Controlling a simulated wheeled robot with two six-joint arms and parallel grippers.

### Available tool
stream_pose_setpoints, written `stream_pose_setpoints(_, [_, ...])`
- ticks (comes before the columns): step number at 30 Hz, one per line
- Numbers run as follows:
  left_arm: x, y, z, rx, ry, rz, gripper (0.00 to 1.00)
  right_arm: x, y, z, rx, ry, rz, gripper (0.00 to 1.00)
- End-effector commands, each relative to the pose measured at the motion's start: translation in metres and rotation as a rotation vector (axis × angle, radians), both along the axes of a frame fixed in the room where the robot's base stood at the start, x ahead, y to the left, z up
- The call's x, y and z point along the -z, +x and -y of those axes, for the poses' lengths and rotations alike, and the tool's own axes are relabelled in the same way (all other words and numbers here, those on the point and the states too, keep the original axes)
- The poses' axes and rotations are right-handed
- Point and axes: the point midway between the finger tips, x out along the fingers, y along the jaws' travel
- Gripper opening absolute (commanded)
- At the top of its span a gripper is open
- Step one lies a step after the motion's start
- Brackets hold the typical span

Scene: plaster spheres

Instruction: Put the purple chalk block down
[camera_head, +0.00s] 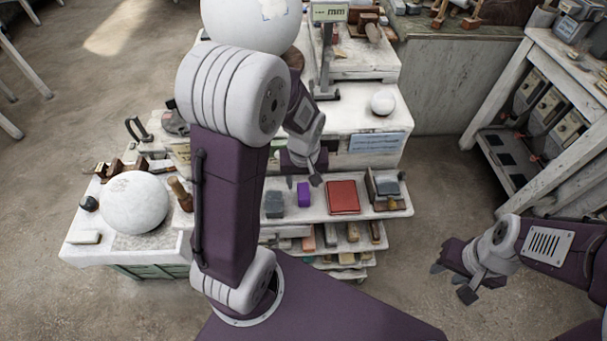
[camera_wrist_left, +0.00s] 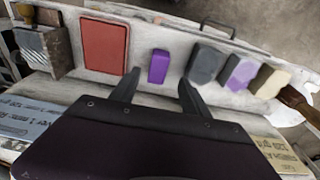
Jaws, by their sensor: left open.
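The purple chalk block (camera_head: 303,194) stands on the white shelf (camera_head: 322,214) between a grey block and a red block. In the left wrist view the purple chalk block (camera_wrist_left: 158,66) lies just beyond the gap between my fingertips, with nothing gripping it. My left gripper (camera_head: 303,181) is open, its fingers spread to either side of the block's line; the left wrist view shows the open fingers (camera_wrist_left: 160,80) clearly. My right gripper (camera_head: 453,282) hangs at the right over the floor, its fingers apart and empty.
On the shelf, a grey block (camera_head: 274,205) is left of the purple one, a flat red block (camera_head: 342,197) right, and a metal-sided holder (camera_head: 385,188) farther right. A large plaster sphere (camera_head: 135,202) rests on the left table. The floor at right is clear.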

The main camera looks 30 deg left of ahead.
Motion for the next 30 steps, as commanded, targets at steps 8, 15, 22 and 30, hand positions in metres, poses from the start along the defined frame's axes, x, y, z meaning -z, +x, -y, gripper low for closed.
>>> stream_pose_setpoints(8, [-0.031,-0.003,0.002,0.0,-0.001,0.001,0.54,-0.001,0.0,0.0,0.0,0.0,0.0,0.36])
stream_pose_setpoints(15, [-0.027,-0.023,0.015,0.137,-0.011,-0.008,0.54,-0.001,0.0,0.0,0.0,0.0,0.0,0.36])
stream_pose_setpoints(22, [-0.012,-0.076,0.043,0.521,-0.024,-0.012,0.54,-0.001,0.0,0.0,0.0,0.0,0.0,0.36])
stream_pose_setpoints(30, [-0.001,-0.076,0.043,0.529,-0.024,-0.012,0.54,0.009,0.0,0.0,0.0,0.0,0.0,0.36])
